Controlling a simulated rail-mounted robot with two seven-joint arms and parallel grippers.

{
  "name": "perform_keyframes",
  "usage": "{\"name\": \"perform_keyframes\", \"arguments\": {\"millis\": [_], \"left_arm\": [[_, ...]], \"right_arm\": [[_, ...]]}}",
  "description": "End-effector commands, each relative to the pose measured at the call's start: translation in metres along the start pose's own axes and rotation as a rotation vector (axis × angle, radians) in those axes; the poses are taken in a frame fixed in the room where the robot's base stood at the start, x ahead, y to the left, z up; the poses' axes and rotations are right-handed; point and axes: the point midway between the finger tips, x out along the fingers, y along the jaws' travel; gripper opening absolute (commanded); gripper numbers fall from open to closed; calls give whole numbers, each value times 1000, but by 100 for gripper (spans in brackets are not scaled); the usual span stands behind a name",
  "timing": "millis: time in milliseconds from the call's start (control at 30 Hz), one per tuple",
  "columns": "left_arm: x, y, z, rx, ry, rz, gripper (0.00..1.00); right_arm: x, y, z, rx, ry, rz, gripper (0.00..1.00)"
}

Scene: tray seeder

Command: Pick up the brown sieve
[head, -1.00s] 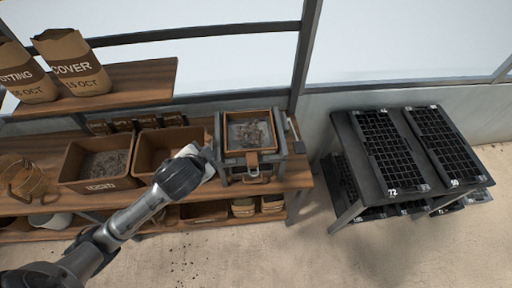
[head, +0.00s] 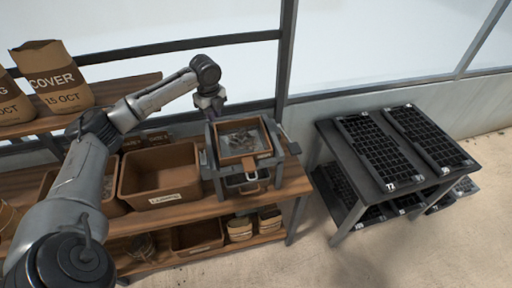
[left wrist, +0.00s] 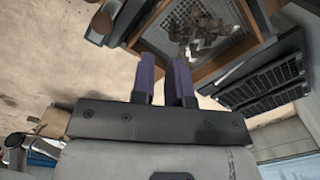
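The brown sieve (head: 232,159) is a square wooden frame with a mesh bottom and dark bits lying in it. In the left wrist view the sieve's rim (left wrist: 228,64) lies beyond the purple fingers (left wrist: 164,85). They are parted, with nothing between them. My right gripper is not in view.
Brown bins (head: 160,199) stand left of the stand, partly behind my left arm. A paper sack (head: 55,78) stands on a shelf at the upper left. A dark table (head: 345,165) with black cell trays is on the right, with open floor between.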

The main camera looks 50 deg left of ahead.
Motion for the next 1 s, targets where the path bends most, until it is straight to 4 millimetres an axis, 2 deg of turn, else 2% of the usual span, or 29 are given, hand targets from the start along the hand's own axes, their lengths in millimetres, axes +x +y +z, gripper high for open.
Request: {"name": "perform_keyframes", "arguments": {"millis": [100, 333, 467, 800, 1000], "left_arm": [[0, 4, -8, 233, 46, 17, 15], [0, 5, -8, 500, 49, 19, 15], [6, 5, -9, 554, 50, 19, 15], [61, 7, -11, 564, 50, 21, 15], [81, 8, -11, 562, 49, 19, 15]], "right_arm": [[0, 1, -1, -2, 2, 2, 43], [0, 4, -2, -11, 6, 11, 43], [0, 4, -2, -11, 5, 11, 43], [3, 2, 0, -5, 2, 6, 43], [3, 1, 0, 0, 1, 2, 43]]}}
